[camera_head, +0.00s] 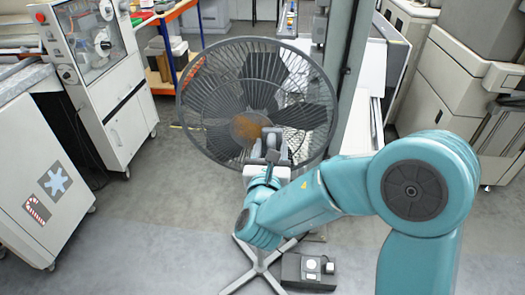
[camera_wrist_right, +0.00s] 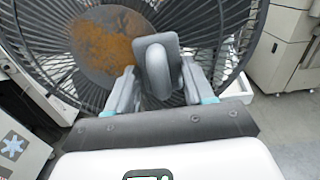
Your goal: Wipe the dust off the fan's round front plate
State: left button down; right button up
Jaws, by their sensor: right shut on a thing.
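The large dark fan (camera_head: 264,70) stands on a cross-shaped foot. Its round front plate (camera_head: 245,127) carries brownish-orange dust; the plate also shows in the right wrist view (camera_wrist_right: 100,48), with brown patches over much of it and greyer areas between. My right gripper (camera_head: 275,150) is in front of the grille, at the plate's lower right. It is shut on a grey wiping tool with a rounded handle (camera_wrist_right: 157,62), which covers part of the plate's right side. I cannot tell whether the tool touches the plate. My left gripper is not in view.
A grey box with a small device (camera_head: 309,271) lies on the floor by the fan's foot. A white cabinet machine (camera_head: 100,80) stands at the left, and a grey post (camera_head: 350,75) rises right of the fan. Floor between the left cabinets and the fan is clear.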

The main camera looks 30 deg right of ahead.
jog(key=shift+r+p, duration=0.55)
jog(key=shift+r, duration=0.35)
jog(key=shift+w+a+f+b, duration=0.1)
jog(key=shift+w+a+b, duration=0.2)
jog(key=shift+w+a, duration=0.65)
jog(key=shift+a, duration=0.5)
